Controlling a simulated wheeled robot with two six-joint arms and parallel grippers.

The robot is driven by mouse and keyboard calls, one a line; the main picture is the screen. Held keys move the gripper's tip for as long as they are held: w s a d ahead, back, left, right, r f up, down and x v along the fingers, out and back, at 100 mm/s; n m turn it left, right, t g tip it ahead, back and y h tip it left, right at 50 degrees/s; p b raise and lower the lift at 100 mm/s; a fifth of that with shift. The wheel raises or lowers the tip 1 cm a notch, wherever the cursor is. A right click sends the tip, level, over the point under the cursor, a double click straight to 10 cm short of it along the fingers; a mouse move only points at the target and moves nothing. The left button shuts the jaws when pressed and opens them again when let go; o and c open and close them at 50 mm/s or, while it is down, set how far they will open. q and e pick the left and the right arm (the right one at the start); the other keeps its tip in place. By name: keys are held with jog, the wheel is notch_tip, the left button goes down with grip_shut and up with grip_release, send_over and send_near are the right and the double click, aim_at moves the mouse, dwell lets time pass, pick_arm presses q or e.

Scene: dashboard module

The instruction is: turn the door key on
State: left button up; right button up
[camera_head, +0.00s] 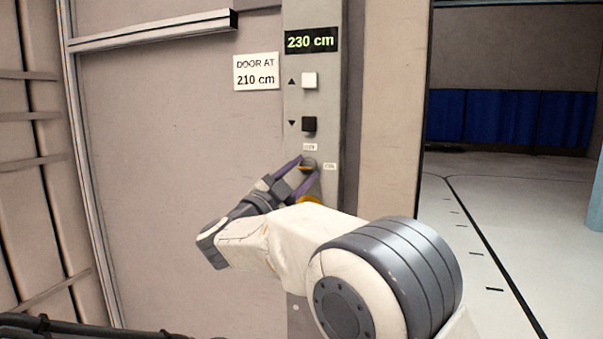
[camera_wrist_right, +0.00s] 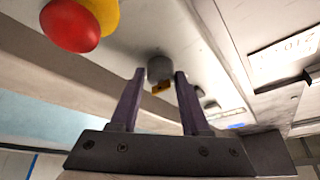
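The door key (camera_wrist_right: 160,88) is a small brass tab in a round grey lock (camera_wrist_right: 159,67), shown in the right wrist view. In the head view the lock (camera_head: 309,163) sits on the grey control panel below the black button, partly hidden by my gripper. My right gripper (camera_wrist_right: 159,74) has its two purple fingers apart, one on each side of the lock and key, with a gap visible on both sides. In the head view my right gripper (camera_head: 307,168) reaches the panel from below. My left gripper does not show.
A red and yellow knob (camera_wrist_right: 72,24) stands close beside the fingers. Above the lock are a black button (camera_head: 309,124), a white button (camera_head: 309,80) and a display (camera_head: 311,40) reading 230 cm. A sign (camera_head: 256,71) reads DOOR AT 210 cm. Open floor lies right.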

jog(key=shift+o, duration=1.2)
jog(key=v, duration=1)
jog(key=shift+s, duration=0.2)
jog(key=shift+a+f, duration=0.1)
jog(key=shift+a, duration=0.05)
